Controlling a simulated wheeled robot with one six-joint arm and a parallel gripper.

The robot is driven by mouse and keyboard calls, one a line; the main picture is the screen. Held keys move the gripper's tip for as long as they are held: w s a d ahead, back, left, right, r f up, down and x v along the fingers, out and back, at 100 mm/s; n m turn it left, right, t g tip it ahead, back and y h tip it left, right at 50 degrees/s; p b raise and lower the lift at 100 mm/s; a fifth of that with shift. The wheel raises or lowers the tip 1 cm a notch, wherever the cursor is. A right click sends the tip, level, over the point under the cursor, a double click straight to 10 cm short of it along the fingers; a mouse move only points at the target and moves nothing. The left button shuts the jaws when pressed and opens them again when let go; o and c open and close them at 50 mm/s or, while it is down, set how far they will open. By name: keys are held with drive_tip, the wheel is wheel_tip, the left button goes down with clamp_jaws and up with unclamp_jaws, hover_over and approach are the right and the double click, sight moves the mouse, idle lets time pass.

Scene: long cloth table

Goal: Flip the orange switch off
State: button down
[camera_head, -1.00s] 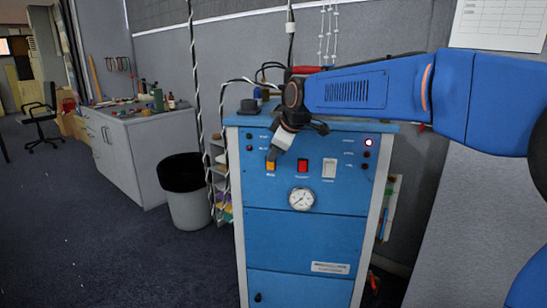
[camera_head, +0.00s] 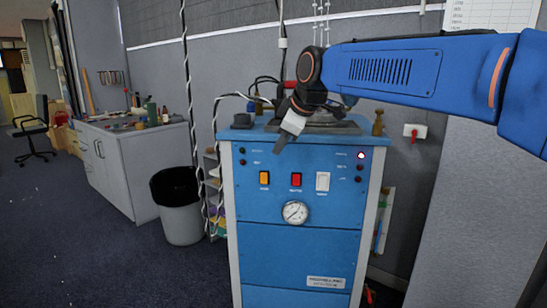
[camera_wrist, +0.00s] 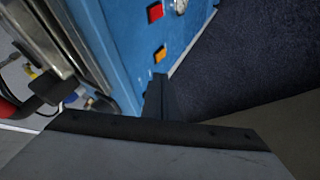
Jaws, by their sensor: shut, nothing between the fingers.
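The orange switch (camera_head: 264,178) is on the front panel of the blue cabinet (camera_head: 300,245), left of a red switch (camera_head: 296,180) and a white switch (camera_head: 322,181). It also shows in the wrist view (camera_wrist: 160,54), just beyond the fingers. My gripper (camera_head: 279,147) is shut and empty. It points down and left in front of the panel's upper part, above and a little right of the orange switch and apart from it. In the wrist view my gripper (camera_wrist: 157,82) shows as a dark narrow shape near the panel. The lever position of the orange switch is too small to tell.
A round gauge (camera_head: 295,212) sits below the switches. A lit indicator (camera_head: 361,155) is at the panel's upper right. Metal parts and cables lie on the cabinet top. The floor in front left is clear.

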drive_tip(key=shift+v, duration=2.75)
